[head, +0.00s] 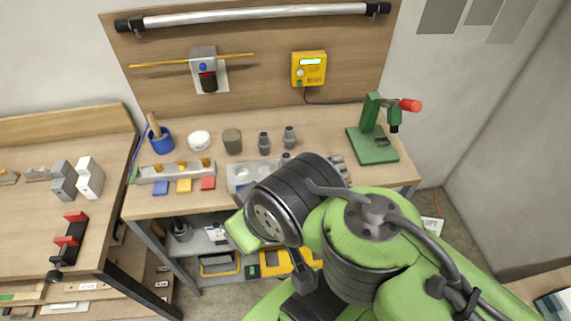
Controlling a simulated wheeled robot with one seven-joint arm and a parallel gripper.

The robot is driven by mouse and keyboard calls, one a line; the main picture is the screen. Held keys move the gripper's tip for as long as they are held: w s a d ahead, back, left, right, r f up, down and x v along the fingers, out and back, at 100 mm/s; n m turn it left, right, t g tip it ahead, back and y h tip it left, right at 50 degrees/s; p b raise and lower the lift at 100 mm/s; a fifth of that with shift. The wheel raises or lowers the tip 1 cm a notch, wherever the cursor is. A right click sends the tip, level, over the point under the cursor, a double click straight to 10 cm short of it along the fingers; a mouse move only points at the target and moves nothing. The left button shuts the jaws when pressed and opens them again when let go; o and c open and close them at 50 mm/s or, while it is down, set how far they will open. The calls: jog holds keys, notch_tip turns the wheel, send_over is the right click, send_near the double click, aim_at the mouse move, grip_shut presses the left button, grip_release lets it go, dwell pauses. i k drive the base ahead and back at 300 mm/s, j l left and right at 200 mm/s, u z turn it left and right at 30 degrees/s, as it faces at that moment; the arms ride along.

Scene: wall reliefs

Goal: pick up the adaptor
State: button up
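I cannot tell for sure which thing is the adaptor. Two small dark grey stepped cylindrical pieces stand upright on the workbench (330,123): a left grey piece (264,144) and a right grey piece (289,138). A similar grey top (285,158) shows just in front of them, by a light grey block with round recesses (240,177). My green and black arm covers the front right of the bench and part of that block. I cannot make out my gripper's fingers.
A green press (374,146) with a red handle stands at the right of the bench. A blue cup (160,141), white jar (199,139) and dark tin (232,141) stand left. A side table (40,215) holds metal blocks and a red-jawed clamp (70,240).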

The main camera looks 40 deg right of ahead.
aim_at(288, 137)
jog(key=k+z, duration=0.1)
jog(key=z, duration=1.05)
